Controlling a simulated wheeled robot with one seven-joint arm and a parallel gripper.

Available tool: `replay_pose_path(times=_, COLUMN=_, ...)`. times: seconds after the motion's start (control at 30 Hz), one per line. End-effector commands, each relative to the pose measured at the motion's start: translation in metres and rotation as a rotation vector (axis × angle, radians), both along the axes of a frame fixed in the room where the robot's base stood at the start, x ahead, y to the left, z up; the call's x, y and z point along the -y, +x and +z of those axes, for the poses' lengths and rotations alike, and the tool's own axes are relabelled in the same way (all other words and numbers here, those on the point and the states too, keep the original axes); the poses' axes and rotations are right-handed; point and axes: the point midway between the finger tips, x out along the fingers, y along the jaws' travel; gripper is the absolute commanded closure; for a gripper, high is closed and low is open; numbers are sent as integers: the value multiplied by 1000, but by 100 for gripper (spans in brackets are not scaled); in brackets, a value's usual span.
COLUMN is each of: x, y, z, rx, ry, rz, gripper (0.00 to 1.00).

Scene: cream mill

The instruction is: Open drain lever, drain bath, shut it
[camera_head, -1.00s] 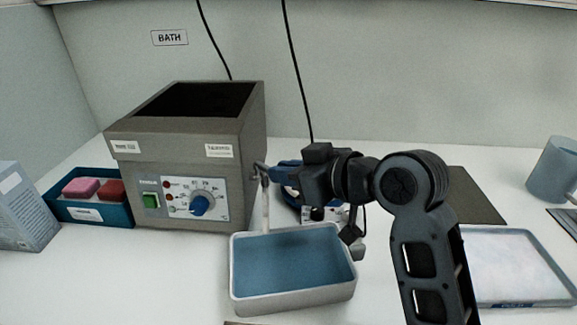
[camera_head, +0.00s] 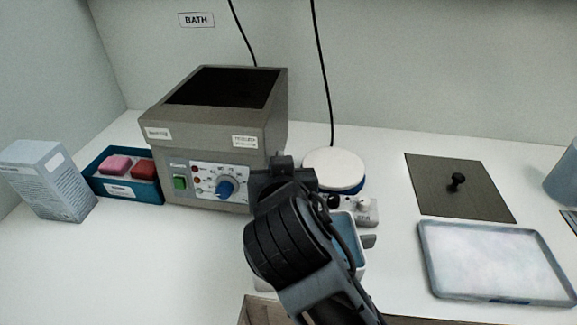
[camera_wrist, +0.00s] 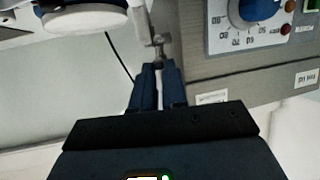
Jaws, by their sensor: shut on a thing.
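The bath is a grey box (camera_head: 216,128) with a dark open top, a blue dial (camera_head: 226,187) and a green switch (camera_head: 180,183). I cannot see any liquid level inside. In the wrist view a metal drain lever and spout (camera_wrist: 156,42) stick out beside the bath's front panel. My gripper (camera_wrist: 158,68) is shut on the lever's end, with its blue fingers close together. In the head view my arm hides the lever and most of the blue-lined catch tray (camera_head: 360,262) below.
A round white-topped device (camera_head: 335,169) stands right of the bath. A dark lid with a knob (camera_head: 440,190) and a white-filled tray (camera_head: 495,262) lie at right. A teal bin with pink and red blocks (camera_head: 120,190) and a carton (camera_head: 45,178) stand left.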

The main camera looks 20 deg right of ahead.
Motion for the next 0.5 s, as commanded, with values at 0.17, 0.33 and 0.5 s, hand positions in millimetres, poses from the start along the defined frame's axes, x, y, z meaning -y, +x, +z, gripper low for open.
replay_pose_path(times=0.17, x=-6, y=3, z=0, rx=0, ry=0, rz=-61, gripper=100)
replay_pose_path(times=0.33, x=-7, y=3, z=-1, rx=-1, ry=0, rz=-93, gripper=100)
replay_pose_path(times=0.5, x=-7, y=4, z=-1, rx=-1, ry=-1, rz=-102, gripper=100)
